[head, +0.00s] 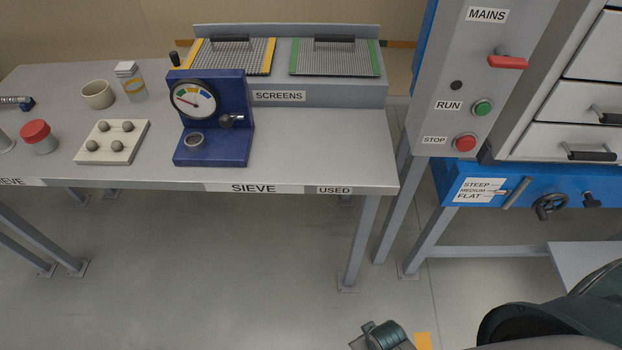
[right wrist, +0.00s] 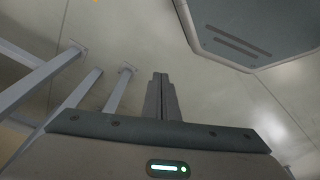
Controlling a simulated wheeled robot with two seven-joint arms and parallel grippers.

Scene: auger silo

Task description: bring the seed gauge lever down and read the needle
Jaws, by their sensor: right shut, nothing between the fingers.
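The blue seed gauge (head: 213,148) stands on the grey table, near its front edge in the head view. Its round dial (head: 193,99) faces me, with coloured bands; the needle is too small to read surely. A dark ball knob (head: 226,121) on a short rod sits at the right of its face, above a small metal cup (head: 194,140). A black-tipped post (head: 174,60) stands upright at its upper left; I cannot tell which is the lever. My right gripper (right wrist: 160,80) is shut and empty over the floor, away from the gauge. My left gripper is out of view.
A sample board (head: 113,155) with several grey balls, a red-lidded jar (head: 39,137), a beige cup (head: 97,94) and a bottle (head: 131,83) stand left of the gauge. The screens rack (head: 330,93) is behind. A control panel (head: 462,95) rises at right. Table right of the gauge is clear.

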